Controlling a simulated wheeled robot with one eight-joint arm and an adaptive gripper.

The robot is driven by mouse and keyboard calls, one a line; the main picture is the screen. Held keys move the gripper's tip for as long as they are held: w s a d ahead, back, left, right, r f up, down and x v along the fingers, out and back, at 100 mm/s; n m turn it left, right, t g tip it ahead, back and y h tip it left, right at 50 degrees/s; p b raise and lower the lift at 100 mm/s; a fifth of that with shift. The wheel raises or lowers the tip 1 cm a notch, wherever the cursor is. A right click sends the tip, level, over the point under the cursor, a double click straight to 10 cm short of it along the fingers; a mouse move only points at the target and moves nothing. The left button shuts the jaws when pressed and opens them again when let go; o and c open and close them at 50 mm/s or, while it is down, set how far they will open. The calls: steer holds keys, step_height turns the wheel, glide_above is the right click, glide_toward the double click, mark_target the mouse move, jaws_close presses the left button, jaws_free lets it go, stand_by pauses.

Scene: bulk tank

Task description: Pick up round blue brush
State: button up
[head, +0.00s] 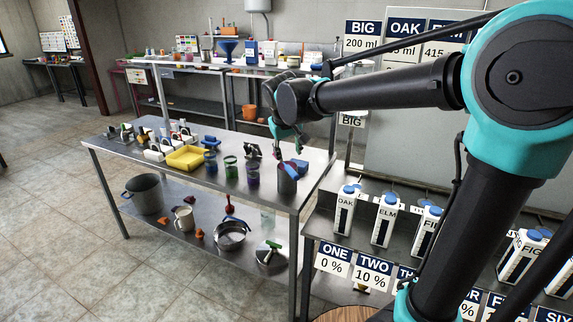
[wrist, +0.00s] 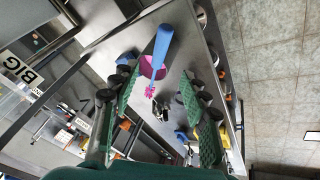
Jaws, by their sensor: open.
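In the head view a blue piece (head: 300,166) shows at the cup, likely the same thing. I cannot tell whether it is the round blue brush, as its head is not clear.
Jars (head: 231,168), a yellow tray (head: 185,158) and several small items stand on the steel table (head: 130,142). A bucket (head: 144,193), a mug and pans are on its lower shelf. Labelled cartons (head: 386,224) line a rack at right. Open floor (head: 60,230) lies left.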

mark_target(291, 170)
steer(key=x, duration=1.2)
steer(key=shift+f, duration=0.3)
steer(key=shift+c, duration=0.4)
jaws_close()
